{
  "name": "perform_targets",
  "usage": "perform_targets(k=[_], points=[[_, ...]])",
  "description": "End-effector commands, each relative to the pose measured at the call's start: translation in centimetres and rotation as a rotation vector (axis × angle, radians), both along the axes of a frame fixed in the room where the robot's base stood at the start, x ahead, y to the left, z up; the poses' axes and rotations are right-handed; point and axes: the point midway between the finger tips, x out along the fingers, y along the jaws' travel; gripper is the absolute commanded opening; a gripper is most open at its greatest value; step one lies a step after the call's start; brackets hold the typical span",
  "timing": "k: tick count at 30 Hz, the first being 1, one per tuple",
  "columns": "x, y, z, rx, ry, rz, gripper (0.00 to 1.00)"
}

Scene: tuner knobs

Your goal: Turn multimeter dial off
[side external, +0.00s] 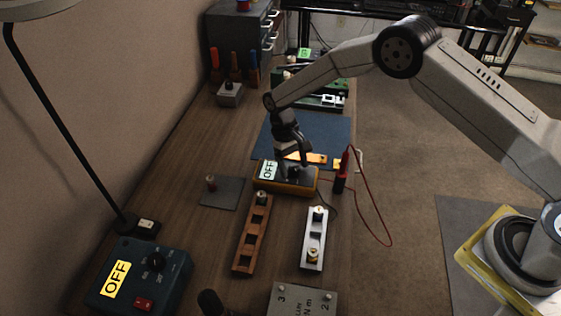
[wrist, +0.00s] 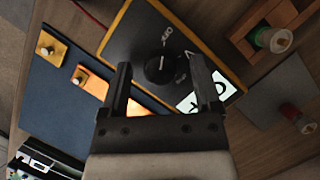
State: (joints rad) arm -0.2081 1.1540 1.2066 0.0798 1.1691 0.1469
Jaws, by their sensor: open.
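The multimeter is a yellow-edged box (side external: 287,186) with a dark face, on the table in the side external view. Its pale screen (side external: 268,170) reads OFF. In the wrist view its dark face (wrist: 135,45) fills the upper middle, with the round black dial (wrist: 160,70) near the centre. The screen (wrist: 212,92) is partly hidden behind a finger. My gripper (side external: 301,161) is over the multimeter, pointing down. In the wrist view my gripper (wrist: 160,65) is open, its fingers on either side of the dial with gaps between. I cannot tell how high the fingertips are above the face.
Red test leads (side external: 345,165) stand right of the multimeter. A wooden rack (side external: 247,248) and a metal rack (side external: 315,238) lie in front. A blue mat (side external: 330,130) is behind, a grey plate (side external: 222,192) left. A blue box (side external: 130,270) also reads OFF.

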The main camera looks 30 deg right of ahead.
Motion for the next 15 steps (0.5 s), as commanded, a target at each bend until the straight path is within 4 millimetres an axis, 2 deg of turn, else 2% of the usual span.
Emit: perform_targets(k=[8, 15], points=[[0.9, 0.0, 2.0, 0.001, -0.003, 0.0, 0.81], [2.1, 0.0, 5.0, 0.0, -0.004, 0.0, 0.81]])
